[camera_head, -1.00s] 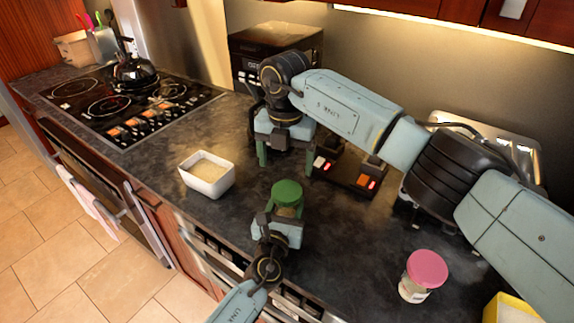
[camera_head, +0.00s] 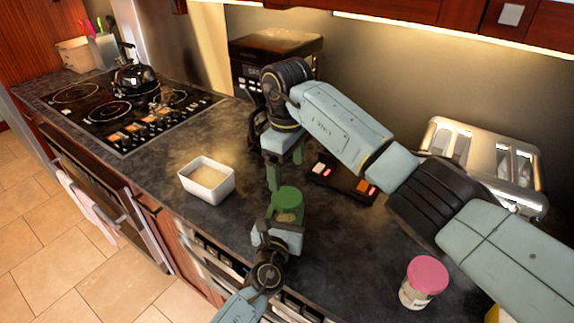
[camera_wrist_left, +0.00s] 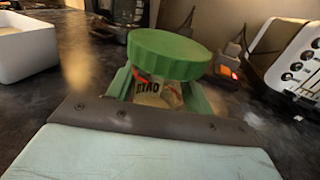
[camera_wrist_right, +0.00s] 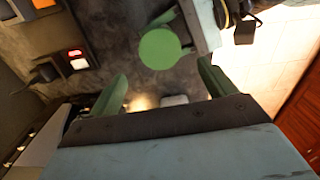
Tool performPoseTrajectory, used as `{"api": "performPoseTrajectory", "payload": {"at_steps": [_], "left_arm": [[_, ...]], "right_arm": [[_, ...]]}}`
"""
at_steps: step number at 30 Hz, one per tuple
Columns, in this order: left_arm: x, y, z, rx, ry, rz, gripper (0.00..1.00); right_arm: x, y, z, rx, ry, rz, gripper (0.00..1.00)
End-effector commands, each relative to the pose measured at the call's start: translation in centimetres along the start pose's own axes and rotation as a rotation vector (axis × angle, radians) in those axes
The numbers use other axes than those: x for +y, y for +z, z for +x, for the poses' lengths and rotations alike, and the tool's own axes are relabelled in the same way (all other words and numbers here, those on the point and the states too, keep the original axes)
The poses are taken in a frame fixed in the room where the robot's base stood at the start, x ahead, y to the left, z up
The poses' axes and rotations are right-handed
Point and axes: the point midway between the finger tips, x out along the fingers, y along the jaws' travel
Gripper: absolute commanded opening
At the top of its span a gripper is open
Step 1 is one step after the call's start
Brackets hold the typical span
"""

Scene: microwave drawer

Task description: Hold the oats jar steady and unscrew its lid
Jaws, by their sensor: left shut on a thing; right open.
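The oats jar has a wide green lid (camera_head: 287,197), which is on the jar. The jar's label (camera_wrist_left: 158,92) shows below the lid in the left wrist view. My left gripper (camera_head: 284,222) is shut on the jar's body, one finger on each side, below the lid. The jar stands upright on the dark counter. My right gripper (camera_head: 285,172) is open and empty, pointing down just behind and above the lid, apart from it. In the right wrist view the green lid (camera_wrist_right: 160,49) lies beyond the open fingers (camera_wrist_right: 160,88).
A white bowl of oats (camera_head: 207,180) stands to the left. A pink-lidded jar (camera_head: 424,281) stands at the right front. A black device with lit switches (camera_head: 343,180) lies behind the jar, and a toaster (camera_head: 482,163) stands at the back right. The cooktop (camera_head: 115,102) is at the far left.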

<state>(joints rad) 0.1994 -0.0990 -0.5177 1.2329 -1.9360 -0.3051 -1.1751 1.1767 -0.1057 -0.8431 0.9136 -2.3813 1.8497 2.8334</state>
Motion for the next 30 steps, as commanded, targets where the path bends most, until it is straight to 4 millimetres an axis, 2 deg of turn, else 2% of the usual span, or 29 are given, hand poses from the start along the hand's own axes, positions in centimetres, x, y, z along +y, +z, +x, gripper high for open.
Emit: {"api": "performPoseTrajectory", "payload": {"at_steps": [7,15,21,30], "left_arm": [[0.0,-0.1,0.0,0.001,0.000,0.000,0.00],[0.0,-0.1,0.0,0.001,0.000,0.000,0.00],[0.0,-0.1,0.0,0.001,0.000,0.000,0.00],[0.0,-0.1,0.0,0.001,0.000,0.000,0.00]], "right_arm": [[0.0,0.1,1.2,-0.003,-0.004,0.077,0.83],[0.0,0.1,5.4,-0.004,-0.003,0.076,0.83],[0.0,0.1,7.5,-0.002,-0.002,0.074,0.83],[0.0,0.1,8.1,-0.001,-0.001,0.073,0.83]]}}
